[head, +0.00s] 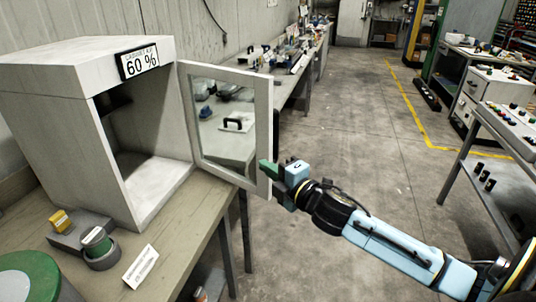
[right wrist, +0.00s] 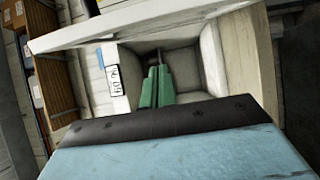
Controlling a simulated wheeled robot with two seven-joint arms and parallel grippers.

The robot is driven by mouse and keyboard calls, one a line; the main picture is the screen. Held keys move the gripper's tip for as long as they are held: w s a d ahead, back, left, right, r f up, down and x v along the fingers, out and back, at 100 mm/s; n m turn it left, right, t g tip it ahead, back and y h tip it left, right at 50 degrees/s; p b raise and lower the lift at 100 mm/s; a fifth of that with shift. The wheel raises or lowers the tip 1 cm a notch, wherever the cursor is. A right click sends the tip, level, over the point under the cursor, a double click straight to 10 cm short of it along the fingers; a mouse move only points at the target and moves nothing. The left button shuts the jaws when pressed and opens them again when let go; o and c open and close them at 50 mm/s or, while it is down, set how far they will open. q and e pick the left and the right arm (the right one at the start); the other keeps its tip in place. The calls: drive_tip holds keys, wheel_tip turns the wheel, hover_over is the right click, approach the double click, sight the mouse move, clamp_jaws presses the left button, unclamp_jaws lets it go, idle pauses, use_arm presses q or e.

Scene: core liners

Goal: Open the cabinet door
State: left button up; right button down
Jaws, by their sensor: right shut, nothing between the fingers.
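The white cabinet (head: 60,85) stands on the bench at the left, with a "60 %" label on its top front. Its door (head: 263,110), a white frame around a clear pane, stands wide open to the right of the opening. The inside of the cabinet shows and looks mostly empty. My right gripper (head: 266,168) has green fingers, shut and empty, at the lower part of the door's free edge; I cannot tell whether they touch it. In the right wrist view the closed fingers (right wrist: 156,86) show in front of the cabinet's opening. My left gripper is not in view.
On the bench before the cabinet are a grey block with a yellow piece (head: 60,220), a round green-topped container (head: 97,242) and a white card (head: 141,267). A long cluttered bench runs behind the door. The floor (head: 350,120) in the middle is clear; shelves stand at right.

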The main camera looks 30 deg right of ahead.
sight(268, 154)
drive_tip(key=w, duration=0.1)
drive_tip(key=w+d, duration=0.1)
drive_tip(key=w, duration=0.1)
drive_tip(key=w+d, duration=0.1)
drive_tip(key=shift+w, duration=0.4)
drive_tip(key=shift+w+d, duration=0.2)
drive_tip(key=shift+d, duration=0.4)
